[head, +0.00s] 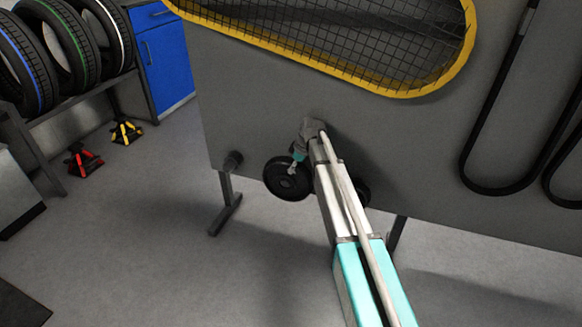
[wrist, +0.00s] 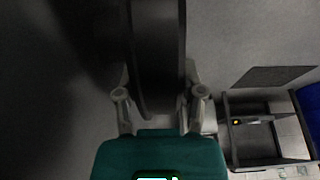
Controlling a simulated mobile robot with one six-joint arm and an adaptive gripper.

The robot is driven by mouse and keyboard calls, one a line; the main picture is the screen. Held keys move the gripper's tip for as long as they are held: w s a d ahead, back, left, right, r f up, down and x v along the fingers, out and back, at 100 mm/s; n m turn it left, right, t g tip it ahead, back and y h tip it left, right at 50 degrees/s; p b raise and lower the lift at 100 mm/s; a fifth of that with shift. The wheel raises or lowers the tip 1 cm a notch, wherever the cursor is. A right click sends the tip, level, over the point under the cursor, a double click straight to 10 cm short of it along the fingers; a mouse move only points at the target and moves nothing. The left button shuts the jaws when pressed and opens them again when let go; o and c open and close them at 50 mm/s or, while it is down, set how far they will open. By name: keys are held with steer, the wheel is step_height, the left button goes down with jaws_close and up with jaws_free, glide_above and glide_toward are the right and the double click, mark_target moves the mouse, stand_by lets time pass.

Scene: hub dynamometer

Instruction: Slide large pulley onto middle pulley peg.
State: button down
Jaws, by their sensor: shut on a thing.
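A large black pulley (head: 284,182) is in front of the lower part of the grey board, on edge with its face towards the board's plane. My gripper (head: 292,170) is shut on its rim. In the wrist view the pulley (wrist: 158,50) stands edge-on between the two grey fingers (wrist: 158,100). A second dark pulley (head: 363,192) shows to the right, partly hidden by my arm. The middle peg is not visible, and I cannot tell whether the held pulley is on it.
The grey board (head: 245,110) carries a yellow-rimmed mesh window (head: 400,90) above and black belts (head: 485,185) at right. A tyre rack (head: 75,95), blue cabinet (head: 168,60), and red (head: 83,160) and yellow (head: 126,132) stands are at left. Floor in front is clear.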

steer(key=shift+w+d, duration=0.15)
steer(key=shift+w, duration=0.2)
stand_by(0.5)
steer(key=shift+c, duration=0.6)
jaws_free()
steer(key=shift+f, duration=0.1)
steer(key=shift+s, duration=0.1)
steer(key=shift+o, duration=0.6)
steer(key=shift+s, duration=0.2)
steer(key=shift+p+v, duration=3.4)
steer(key=shift+v, duration=0.35)
